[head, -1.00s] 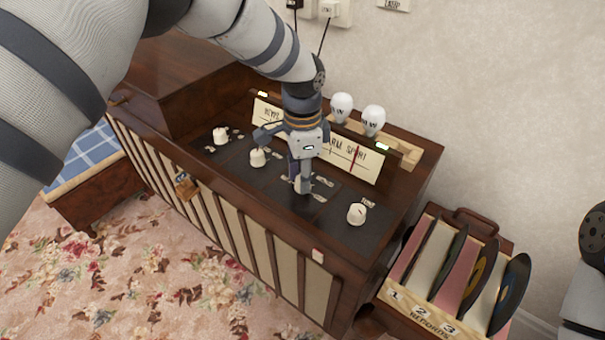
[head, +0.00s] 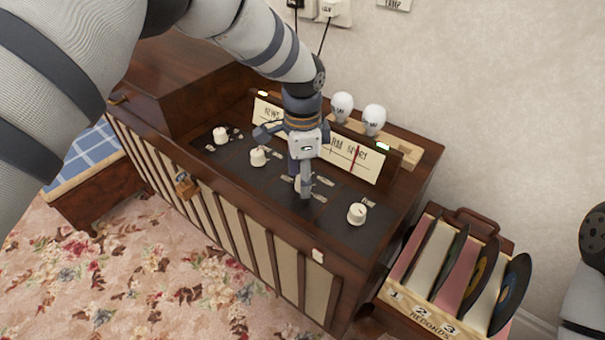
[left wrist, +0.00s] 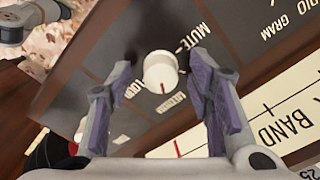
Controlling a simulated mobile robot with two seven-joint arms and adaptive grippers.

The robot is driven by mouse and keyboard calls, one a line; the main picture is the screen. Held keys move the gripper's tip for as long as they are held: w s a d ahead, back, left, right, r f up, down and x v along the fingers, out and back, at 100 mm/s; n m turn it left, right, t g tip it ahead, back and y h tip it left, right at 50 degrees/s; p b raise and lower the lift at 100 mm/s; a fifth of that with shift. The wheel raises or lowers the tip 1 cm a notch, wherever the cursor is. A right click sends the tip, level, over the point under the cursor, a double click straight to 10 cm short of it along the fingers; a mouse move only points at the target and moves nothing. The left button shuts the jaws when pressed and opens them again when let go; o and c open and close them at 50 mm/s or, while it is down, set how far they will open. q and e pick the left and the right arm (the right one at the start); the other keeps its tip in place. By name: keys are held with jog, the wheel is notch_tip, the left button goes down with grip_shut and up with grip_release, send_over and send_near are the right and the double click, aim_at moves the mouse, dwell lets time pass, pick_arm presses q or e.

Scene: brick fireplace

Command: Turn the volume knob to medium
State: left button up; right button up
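The volume knob (left wrist: 160,73) is a cream knob on the black panel of the wooden radio cabinet. In the left wrist view it has MUTE, MEDIUM and LOUD labels around it. Its red mark points toward the MEDIUM label (left wrist: 173,102). My left gripper (left wrist: 163,60) is open, with one finger on each side of the knob and small gaps seeming to show. In the head view my left gripper (head: 303,184) reaches down to the panel, and a finger hides most of this knob. My right gripper is not in view.
Other cream knobs stand on the panel: two to the left (head: 220,135) (head: 258,157) and one to the right (head: 357,213). The dial strip (head: 345,153) and two white bulbs (head: 342,107) (head: 373,120) are behind. A record rack (head: 455,270) stands at right.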

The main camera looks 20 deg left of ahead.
pick_arm(q)
notch_tip(320, 180, up, 12)
dwell(0.4)
